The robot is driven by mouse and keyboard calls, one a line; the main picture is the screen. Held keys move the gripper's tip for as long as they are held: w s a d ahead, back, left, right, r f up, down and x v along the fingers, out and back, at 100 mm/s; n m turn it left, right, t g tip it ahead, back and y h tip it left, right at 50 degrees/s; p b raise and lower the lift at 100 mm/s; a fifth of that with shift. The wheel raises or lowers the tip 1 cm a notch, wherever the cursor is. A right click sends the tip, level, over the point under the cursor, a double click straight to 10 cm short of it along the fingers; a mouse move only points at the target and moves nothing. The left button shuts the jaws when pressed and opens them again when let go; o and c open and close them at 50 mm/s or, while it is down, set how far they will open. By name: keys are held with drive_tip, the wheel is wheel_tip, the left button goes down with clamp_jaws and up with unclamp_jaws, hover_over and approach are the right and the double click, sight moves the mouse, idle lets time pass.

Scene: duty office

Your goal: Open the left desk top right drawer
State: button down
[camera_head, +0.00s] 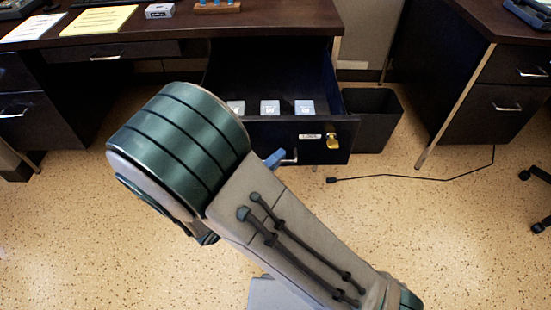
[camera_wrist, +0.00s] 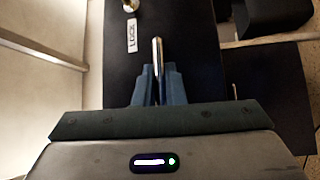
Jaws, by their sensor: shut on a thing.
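The left desk (camera_head: 270,22) has its top right drawer (camera_head: 345,135) pulled well out, with small pale boxes (camera_head: 270,107) visible inside. The drawer's dark front carries a white label and a brass lock (camera_head: 333,142). My gripper (camera_head: 275,158) is at the drawer front, mostly hidden behind my arm; a blue finger shows beside the silver handle (camera_head: 291,158). In the wrist view, my gripper (camera_wrist: 157,82) has its two blue fingers shut on the handle (camera_wrist: 157,50), with the label (camera_wrist: 132,36) to its left. The handle's left part is hidden in the head view.
A black bin (camera_head: 374,120) stands just right of the open drawer. A second dark desk (camera_head: 500,70) with drawers is at the right, its metal leg (camera_head: 455,110) near. A black cable (camera_head: 410,179) lies on the speckled floor. Papers (camera_head: 98,20) lie on the left desk.

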drive_tip(key=shift+d, duration=0.1)
drive_tip(key=c, duration=1.5)
unclamp_jaws()
drive_tip(key=p+v, duration=0.2)
drive_tip(key=v, duration=1.2)
drive_tip(key=shift+p, duration=0.4)
drive_tip(key=shift+w+r, duration=0.1)
